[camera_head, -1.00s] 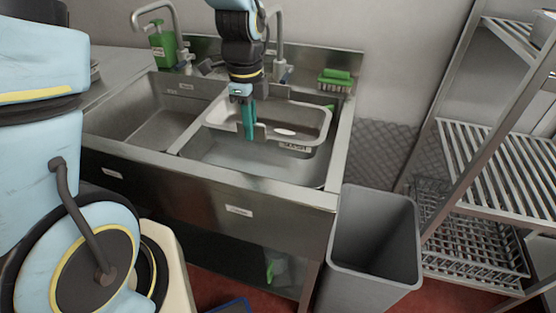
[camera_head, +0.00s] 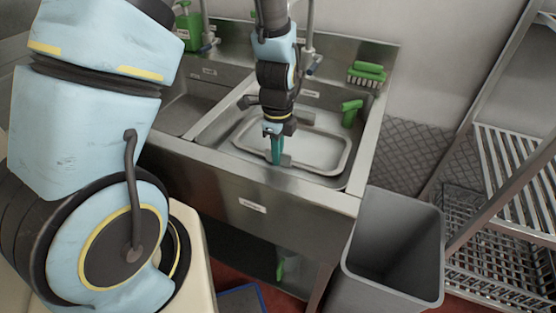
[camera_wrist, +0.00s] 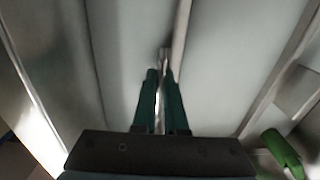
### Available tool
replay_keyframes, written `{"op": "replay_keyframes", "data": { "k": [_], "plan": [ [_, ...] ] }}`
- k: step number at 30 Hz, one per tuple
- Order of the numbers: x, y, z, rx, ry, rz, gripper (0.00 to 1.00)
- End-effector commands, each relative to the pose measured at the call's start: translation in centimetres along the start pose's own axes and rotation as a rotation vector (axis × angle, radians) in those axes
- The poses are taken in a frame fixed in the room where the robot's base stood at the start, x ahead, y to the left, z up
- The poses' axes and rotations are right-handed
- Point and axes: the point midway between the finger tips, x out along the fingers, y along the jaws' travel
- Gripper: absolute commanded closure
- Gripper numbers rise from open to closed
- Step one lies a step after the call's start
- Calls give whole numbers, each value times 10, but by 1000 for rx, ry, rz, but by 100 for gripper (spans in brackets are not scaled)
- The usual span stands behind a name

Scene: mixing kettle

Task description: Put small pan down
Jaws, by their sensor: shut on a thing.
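The small pan (camera_head: 318,150) is a shallow rectangular metal pan with rounded corners. It sits low inside the right sink basin (camera_head: 362,165); I cannot tell whether it touches the bottom. My gripper (camera_head: 277,160) points down at the pan's near side, its teal fingers closed on the rim. In the wrist view the fingers (camera_wrist: 162,90) pinch the thin rim, and the pan's pale inside (camera_wrist: 225,55) fills much of the picture, blurred.
A green-handled tool (camera_head: 350,113) is at the basin's right side. A green brush (camera_head: 367,72) sits on the back ledge, and a faucet (camera_head: 311,45) stands behind. A grey bin (camera_head: 393,250) and wire shelves (camera_head: 510,170) stand to the right.

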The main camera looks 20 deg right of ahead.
Motion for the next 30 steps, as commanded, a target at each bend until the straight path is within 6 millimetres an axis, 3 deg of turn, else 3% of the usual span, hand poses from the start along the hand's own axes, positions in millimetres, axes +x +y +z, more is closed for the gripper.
{"op": "replay_keyframes", "data": {
  "k": [6,20,21,28,30],
  "plan": [
    [25,0,0,-2,0,1,100],
    [32,0,0,-1,0,-2,100],
    [32,0,0,-1,0,0,86],
    [31,0,0,-1,0,0,60],
    [31,0,0,-1,0,0,60]
  ]
}}
